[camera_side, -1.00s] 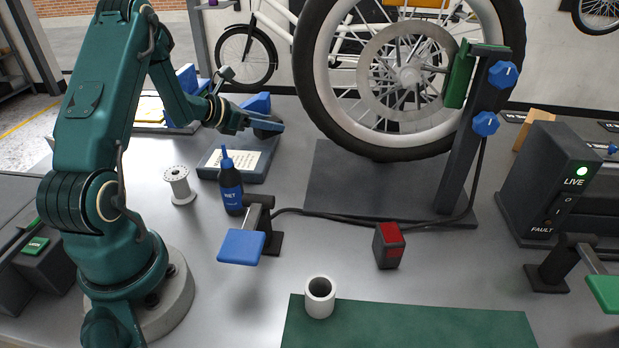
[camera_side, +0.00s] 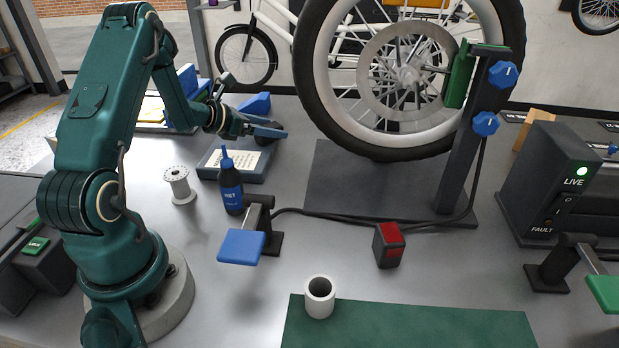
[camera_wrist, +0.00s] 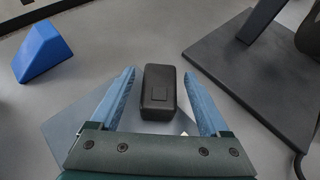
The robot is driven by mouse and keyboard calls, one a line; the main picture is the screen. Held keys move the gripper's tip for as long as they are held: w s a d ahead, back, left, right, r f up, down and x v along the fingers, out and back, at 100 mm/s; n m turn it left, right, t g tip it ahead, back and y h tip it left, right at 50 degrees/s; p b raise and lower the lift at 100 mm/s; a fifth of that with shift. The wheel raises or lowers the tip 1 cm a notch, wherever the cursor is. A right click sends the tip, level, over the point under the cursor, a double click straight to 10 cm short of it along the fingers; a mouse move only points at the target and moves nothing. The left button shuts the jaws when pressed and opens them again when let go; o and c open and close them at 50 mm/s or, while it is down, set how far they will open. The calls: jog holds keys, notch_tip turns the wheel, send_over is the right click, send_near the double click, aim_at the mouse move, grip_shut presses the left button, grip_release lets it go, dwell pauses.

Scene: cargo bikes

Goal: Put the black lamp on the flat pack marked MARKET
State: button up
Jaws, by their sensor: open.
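A small black block (camera_wrist: 159,88), which looks like the black lamp, sits on the grey bench between the fingers of my gripper (camera_wrist: 159,74) in the wrist view. The fingers are open, one on each side, with a gap visible around the block. In the side view my gripper (camera_side: 262,129) is low at the back of the bench and mostly covers the block. A blue-grey flat pack (camera_side: 262,172) with a pale printed label lies just in front of my gripper. Its print is too small to read, so I cannot tell whether it says MARKET.
A dark bottle (camera_side: 231,190) and a white spool (camera_side: 179,186) stand near the pack. A black block with a red face (camera_side: 389,246) stands farther right. The wheel stand's dark base (camera_side: 335,190) is right of my gripper. A blue wedge (camera_wrist: 42,52) lies left in the wrist view.

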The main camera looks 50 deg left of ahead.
jog(key=v, duration=0.7)
jog(key=shift+s+r, duration=0.2)
jog(key=shift+r, duration=0.05)
